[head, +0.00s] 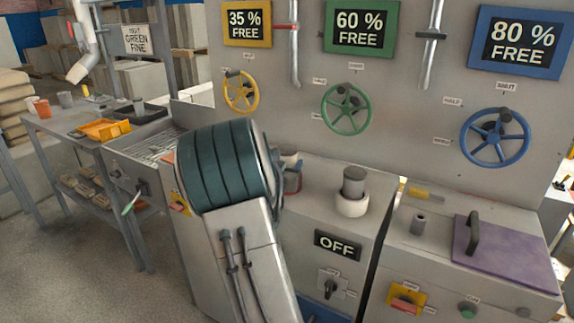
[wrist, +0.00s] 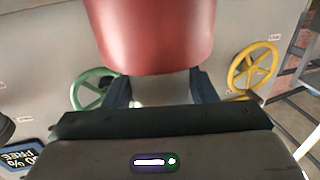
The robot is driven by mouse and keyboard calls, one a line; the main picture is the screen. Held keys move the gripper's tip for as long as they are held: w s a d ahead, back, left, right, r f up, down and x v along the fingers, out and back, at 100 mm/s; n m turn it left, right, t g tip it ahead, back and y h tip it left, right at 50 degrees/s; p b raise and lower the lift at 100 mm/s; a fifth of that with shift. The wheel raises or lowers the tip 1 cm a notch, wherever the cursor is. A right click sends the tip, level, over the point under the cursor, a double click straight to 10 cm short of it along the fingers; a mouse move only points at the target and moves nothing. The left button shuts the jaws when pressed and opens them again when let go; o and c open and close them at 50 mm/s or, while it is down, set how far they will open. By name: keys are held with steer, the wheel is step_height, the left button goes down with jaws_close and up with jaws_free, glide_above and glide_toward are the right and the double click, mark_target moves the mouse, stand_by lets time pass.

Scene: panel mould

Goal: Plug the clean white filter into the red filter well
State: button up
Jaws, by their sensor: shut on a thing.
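The red filter well (wrist: 150,35) fills the top middle of the wrist view, which is upside down. In the head view a bit of red (head: 293,182) shows just right of my arm, mostly hidden by it. My gripper (wrist: 160,92) has its two dark fingers closed around a pale thing, the white filter (wrist: 160,86), right at the well's rim. Little of the filter shows, and I cannot tell whether it is inside the well or just outside it. The gripper is largely hidden behind my wrist in the head view.
A grey cylinder (head: 354,181) stands in a white ring (head: 352,205) to the right, above an OFF sign (head: 338,246). A purple lid (head: 508,253) lies further right. Yellow (head: 241,92), green (head: 347,109) and blue (head: 495,137) handwheels are on the panel behind.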

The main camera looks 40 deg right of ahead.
steer(key=shift+f+b, duration=0.7)
steer(key=shift+f, duration=0.1)
steer(key=o, duration=1.1)
steer(key=v, duration=1.3)
steer(key=shift+s+a+r+b, duration=0.1)
steer(key=shift+s+a+b, duration=0.05)
steer(key=shift+a+b, duration=0.2)
steer(key=shift+a, duration=0.1)
